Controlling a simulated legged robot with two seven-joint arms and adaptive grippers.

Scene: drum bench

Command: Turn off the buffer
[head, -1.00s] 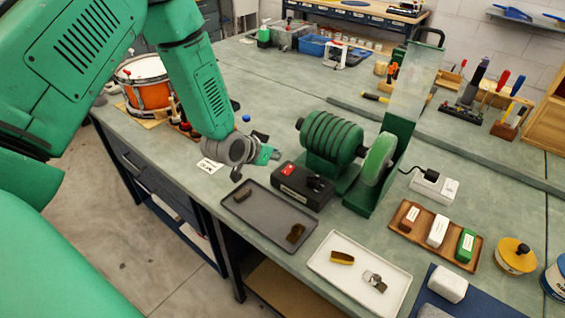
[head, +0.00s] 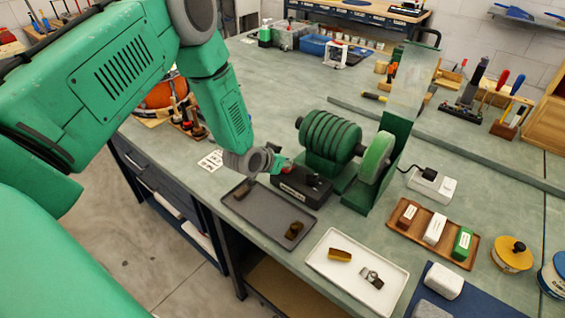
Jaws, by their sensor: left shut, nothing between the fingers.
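The green buffer (head: 331,137) stands on the bench with ribbed drum and a pale wheel (head: 377,158) at its right end. Its dark control box (head: 302,187) sits in front of it, with a black knob or lever on top. The red switch seen on the box's left part is now mostly hidden by my gripper. My left gripper (head: 283,166) is shut and empty, its tip at the left end of the control box. I cannot tell whether it touches the switch. My right gripper is not in view.
A dark tray (head: 262,223) with two small pieces lies in front of the box, and a white tray (head: 335,284) is to its right. A wooden tray (head: 405,232) holds labelled bars. A white power strip (head: 432,184) is plugged in at the right. An orange drum (head: 163,95) is partly behind my arm.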

